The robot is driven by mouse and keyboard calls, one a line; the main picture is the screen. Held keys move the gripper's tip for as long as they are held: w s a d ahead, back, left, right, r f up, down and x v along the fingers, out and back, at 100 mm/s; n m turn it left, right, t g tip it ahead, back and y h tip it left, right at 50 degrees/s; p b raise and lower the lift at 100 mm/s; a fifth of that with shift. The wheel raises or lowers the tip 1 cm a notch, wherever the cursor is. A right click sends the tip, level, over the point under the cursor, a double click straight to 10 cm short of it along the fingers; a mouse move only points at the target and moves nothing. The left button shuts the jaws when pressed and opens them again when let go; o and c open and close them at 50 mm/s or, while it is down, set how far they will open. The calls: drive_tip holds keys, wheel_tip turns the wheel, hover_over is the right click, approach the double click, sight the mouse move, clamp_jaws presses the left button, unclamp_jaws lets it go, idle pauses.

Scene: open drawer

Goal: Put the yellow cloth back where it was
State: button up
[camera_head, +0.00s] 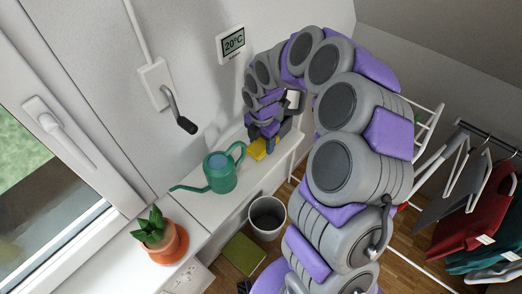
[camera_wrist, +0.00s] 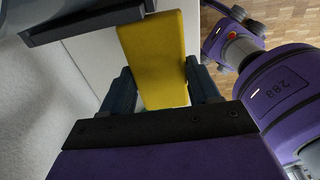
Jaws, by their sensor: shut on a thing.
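The yellow cloth (camera_wrist: 155,60) shows as a flat yellow piece in the wrist view, between the two dark fingers of my gripper (camera_wrist: 160,92). My gripper is shut on it. In the head view the yellow cloth (camera_head: 258,148) is a small yellow patch at the end of my arm, just above or touching the far end of the white shelf (camera_head: 207,200); I cannot tell which. My gripper (camera_head: 268,136) points down there, close to the wall, and part of the cloth is hidden behind it.
A green watering can (camera_head: 221,174) stands on the shelf just left of the cloth. A potted plant (camera_head: 160,240) is at the near left by the window. A bin (camera_head: 267,215) and a green box (camera_head: 243,253) are on the floor. Clothes (camera_head: 472,205) hang at the right.

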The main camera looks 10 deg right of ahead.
sight(261, 150)
wheel_tip(261, 150, down, 4)
drive_tip(key=shift+a+f+b, duration=0.1)
drive_tip(key=shift+f+b, duration=0.1)
drive_tip(key=shift+b, duration=0.5)
drive_tip(key=shift+w+f, duration=0.1)
drive_tip(key=shift+f, duration=0.25)
drive_tip(key=shift+r, duration=0.15)
drive_tip(key=o, duration=0.9)
drive_tip(key=shift+o, duration=0.2)
